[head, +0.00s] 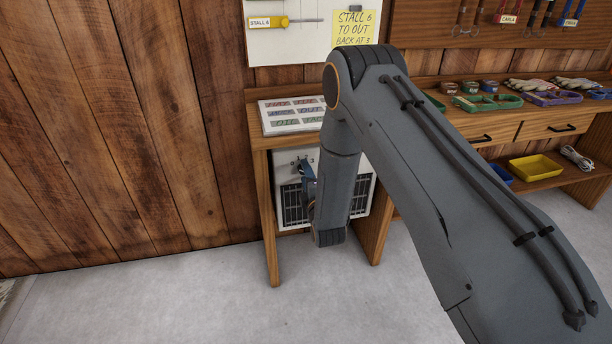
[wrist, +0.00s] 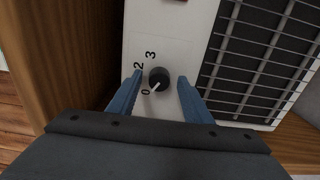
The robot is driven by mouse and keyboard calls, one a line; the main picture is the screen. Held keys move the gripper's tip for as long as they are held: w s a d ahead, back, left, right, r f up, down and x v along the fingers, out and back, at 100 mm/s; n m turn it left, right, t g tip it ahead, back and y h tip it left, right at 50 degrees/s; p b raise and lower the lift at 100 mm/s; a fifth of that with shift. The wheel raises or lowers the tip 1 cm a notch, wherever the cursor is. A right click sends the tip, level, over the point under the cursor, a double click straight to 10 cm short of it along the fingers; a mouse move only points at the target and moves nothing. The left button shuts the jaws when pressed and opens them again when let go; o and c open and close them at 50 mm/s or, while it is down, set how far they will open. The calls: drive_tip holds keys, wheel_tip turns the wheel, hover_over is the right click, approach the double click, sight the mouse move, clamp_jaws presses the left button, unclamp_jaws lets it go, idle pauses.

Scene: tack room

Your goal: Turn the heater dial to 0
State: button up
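The heater (head: 288,160) is a white box with a dark grille, standing under a wooden bench and partly hidden by my arm in the head view. In the wrist view, its dial (wrist: 159,74) is a small dark round knob on the white panel (wrist: 185,35). The marks 0, 2 and 3 show beside it; 1 cannot be made out. The dial's white pointer line slants to the lower left, towards the 0. My gripper (wrist: 160,78) is open, its blue fingers on either side of the dial with a small gap at each side. A blue finger also shows in the head view (head: 308,183).
The wooden bench (head: 262,190) frames the heater, its side close by the panel. A chart (head: 292,115) lies on top. At right, a lower shelf holds a yellow tray (head: 535,167) and a coiled cord (head: 577,157). The grey floor (head: 200,300) in front is clear.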

drive_tip(key=v, duration=0.7)
drive_tip(key=shift+s+p, duration=0.4)
drive_tip(key=shift+p, duration=0.05)
drive_tip(key=shift+d, duration=0.15)
